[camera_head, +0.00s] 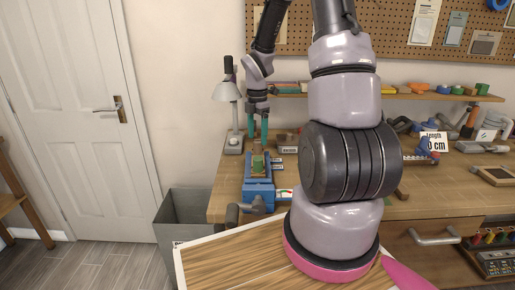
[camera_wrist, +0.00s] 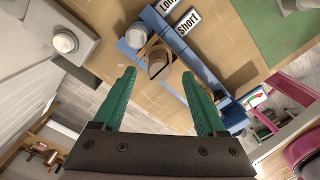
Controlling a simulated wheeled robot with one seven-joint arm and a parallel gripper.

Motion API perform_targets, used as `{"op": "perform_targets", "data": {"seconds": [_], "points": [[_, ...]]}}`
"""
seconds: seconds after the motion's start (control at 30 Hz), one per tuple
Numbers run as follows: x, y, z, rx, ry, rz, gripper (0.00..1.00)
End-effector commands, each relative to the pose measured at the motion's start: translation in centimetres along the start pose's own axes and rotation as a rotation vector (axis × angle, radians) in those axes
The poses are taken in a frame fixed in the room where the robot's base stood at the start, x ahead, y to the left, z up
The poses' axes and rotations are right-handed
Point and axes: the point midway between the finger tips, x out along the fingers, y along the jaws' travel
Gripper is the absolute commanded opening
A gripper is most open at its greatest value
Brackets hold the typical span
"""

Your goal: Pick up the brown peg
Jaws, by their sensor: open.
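The brown peg (camera_wrist: 158,66) shows in the wrist view as a short round brown piece at a light wooden part, beside a grey round piece (camera_wrist: 137,37). It lies in the gap between my fingertips in the picture, with no finger seen touching it. My gripper (camera_wrist: 158,76) has two green fingers spread wide with nothing between them. In the head view my gripper (camera_head: 257,134) points down over the back left of the workbench. I cannot clearly make out the peg there.
A blue vise (camera_head: 258,188) sits at the workbench's (camera_head: 228,190) left front, below my gripper. A lamp (camera_head: 230,105) stands to its left. Labels reading "Long" (camera_wrist: 170,5) and "Short" (camera_wrist: 188,22) lie by the grey piece. A grey bin (camera_head: 183,220) stands left of the bench.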

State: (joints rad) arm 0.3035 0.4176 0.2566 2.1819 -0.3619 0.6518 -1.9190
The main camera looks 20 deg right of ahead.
Motion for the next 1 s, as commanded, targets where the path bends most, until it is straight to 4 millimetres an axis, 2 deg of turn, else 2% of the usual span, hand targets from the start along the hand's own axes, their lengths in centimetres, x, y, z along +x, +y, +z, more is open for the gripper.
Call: {"op": "perform_targets", "data": {"seconds": [0.1, 0.2, 0.5, 0.53, 0.67, 0.7, 0.73, 1.0], "points": [[2.1, 0.0, -0.1, -0.001, 0.002, -0.005, 0.74], [3.3, 0.1, -0.1, -0.001, 0.001, -0.003, 0.74], [3.9, 0.1, 0.0, 0.001, 0.0, 0.001, 0.74], [3.9, 0.1, 0.0, 0.001, 0.0, 0.001, 0.7], [3.9, 0.1, 0.0, 0.001, 0.0, 0.001, 0.2], [3.9, 0.1, 0.0, 0.001, 0.0, 0.001, 0.05], [3.9, 0.1, 0.0, 0.001, 0.0, 0.001, 0.0], [3.8, 0.1, 0.0, 0.001, 0.0, 0.001, 0.0]]}}
